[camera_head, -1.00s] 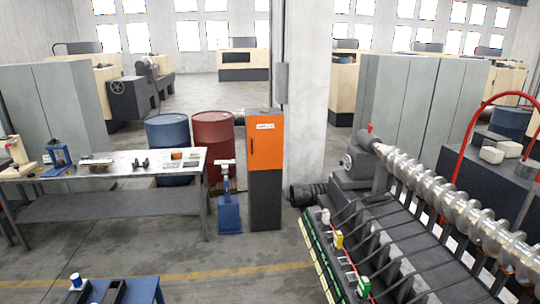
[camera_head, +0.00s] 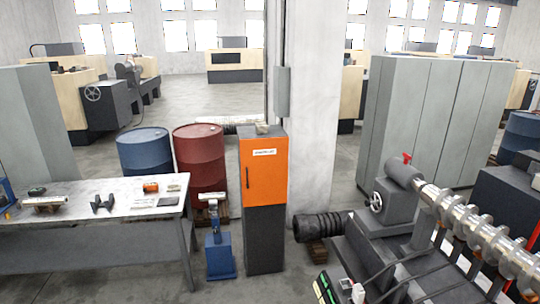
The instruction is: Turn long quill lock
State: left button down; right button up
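A grey tailstock (camera_head: 383,225) stands at the near right, at the left end of a long shiny ribbed shaft (camera_head: 480,228). A small red lever (camera_head: 407,158) sticks up from the top of its barrel; it looks like the quill lock, roughly upright. A pale handwheel (camera_head: 376,202) is on the tailstock's left side. Neither of my grippers is in view, and nothing touches the lever.
An orange and black cabinet (camera_head: 264,165) stands left of the tailstock, by a white pillar. A blue barrel (camera_head: 145,153), red barrel (camera_head: 200,155) and workbench (camera_head: 90,225) are left. Open floor shows at the back.

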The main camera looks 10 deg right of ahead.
aim_at(407, 157)
jog(key=i, duration=2.5)
jog(key=z, duration=0.5)
